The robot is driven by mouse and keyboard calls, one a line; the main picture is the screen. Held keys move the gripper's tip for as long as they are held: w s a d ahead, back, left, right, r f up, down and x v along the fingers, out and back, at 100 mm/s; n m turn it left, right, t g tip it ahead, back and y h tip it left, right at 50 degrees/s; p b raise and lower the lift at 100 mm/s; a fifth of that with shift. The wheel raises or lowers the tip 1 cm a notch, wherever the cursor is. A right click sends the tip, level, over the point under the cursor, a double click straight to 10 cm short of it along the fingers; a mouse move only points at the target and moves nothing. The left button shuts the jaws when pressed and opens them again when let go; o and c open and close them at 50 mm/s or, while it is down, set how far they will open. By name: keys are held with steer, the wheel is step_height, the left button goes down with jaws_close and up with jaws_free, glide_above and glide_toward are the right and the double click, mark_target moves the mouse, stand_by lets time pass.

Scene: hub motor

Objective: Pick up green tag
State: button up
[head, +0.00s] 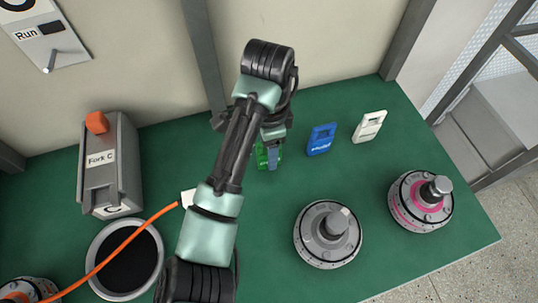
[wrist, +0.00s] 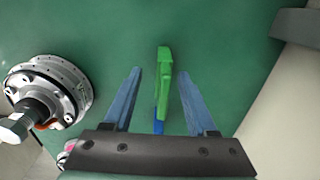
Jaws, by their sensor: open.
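The green tag (head: 262,158) is on the green table below my gripper (head: 272,157), which hides part of it in the head view. In the wrist view the green tag (wrist: 164,75) shows as a narrow upright shape in the gap between the two blue fingers of my gripper (wrist: 160,73). The fingers stand apart on either side of it, with a visible space on each side. My gripper is open and holds nothing.
A blue tag (head: 321,139) and a white tag (head: 369,126) stand to the right. Two round hub motors (head: 328,234) (head: 421,202) are at the front right. A grey Fork C box (head: 110,165), a dark round container (head: 125,259) and an orange cable (head: 118,247) are at the left.

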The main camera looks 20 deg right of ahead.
steer(key=f, duration=0.4)
steer(key=shift+w+a+f, duration=0.1)
steer(key=shift+w+f, duration=0.1)
steer(key=shift+f, duration=0.05)
steer(key=shift+c, duration=0.3)
jaws_close()
